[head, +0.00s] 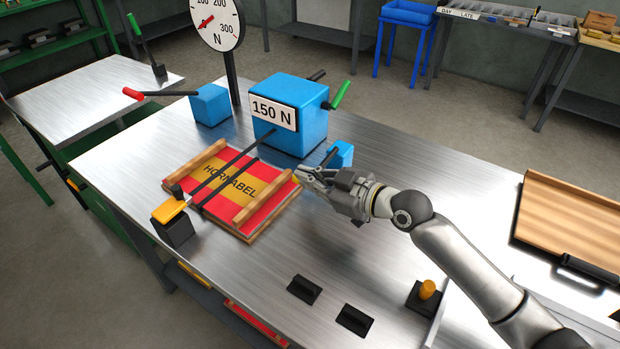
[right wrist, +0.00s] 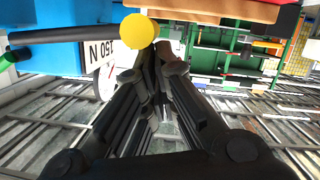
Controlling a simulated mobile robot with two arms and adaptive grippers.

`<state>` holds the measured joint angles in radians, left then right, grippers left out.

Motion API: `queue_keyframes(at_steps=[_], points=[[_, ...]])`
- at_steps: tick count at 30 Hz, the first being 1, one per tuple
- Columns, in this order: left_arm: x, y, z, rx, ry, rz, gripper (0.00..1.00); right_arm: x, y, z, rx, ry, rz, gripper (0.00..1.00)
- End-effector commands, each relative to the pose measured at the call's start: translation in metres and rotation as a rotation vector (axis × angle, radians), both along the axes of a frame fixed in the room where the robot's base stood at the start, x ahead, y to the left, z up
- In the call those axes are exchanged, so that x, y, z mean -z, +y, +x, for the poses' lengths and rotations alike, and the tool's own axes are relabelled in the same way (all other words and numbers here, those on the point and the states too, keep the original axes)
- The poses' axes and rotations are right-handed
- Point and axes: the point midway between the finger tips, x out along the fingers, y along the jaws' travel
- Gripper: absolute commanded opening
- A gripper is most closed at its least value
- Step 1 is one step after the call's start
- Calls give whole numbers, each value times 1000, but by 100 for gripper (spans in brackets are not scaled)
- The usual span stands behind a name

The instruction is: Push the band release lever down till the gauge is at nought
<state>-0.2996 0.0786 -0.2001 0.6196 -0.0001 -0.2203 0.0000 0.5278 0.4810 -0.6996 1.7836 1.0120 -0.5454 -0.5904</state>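A black lever bar (right wrist: 60,35) with a round yellow knob (right wrist: 138,31) reaches across the right wrist view; I take it as the band release lever. In the head view a small blue block (head: 342,153) stands beside my right gripper (head: 308,177), which hides any knob there. The right gripper's fingers (right wrist: 161,62) are drawn together, empty, with the knob just ahead of their tips; I cannot tell whether they touch. The round gauge (head: 216,22) has its red needle pointing lower left, below 100; its nought mark is not readable. My left gripper is out of view.
A blue box (head: 290,135) labelled 150 N with a green handle stands behind. A red and yellow HORNABEL sheet (head: 255,186) lies left of the gripper under wooden strips and dark bands. A red-handled lever (head: 133,94) is farther left. The table's front middle holds two black blocks.

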Motion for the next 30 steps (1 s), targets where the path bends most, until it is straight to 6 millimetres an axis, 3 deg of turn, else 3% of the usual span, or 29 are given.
queue_keyframes(at_steps=[20,30], points=[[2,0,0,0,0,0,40,8,1,-2,-2,12,-6,0],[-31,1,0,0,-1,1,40,-31,7,0,2,4,-3,0]])
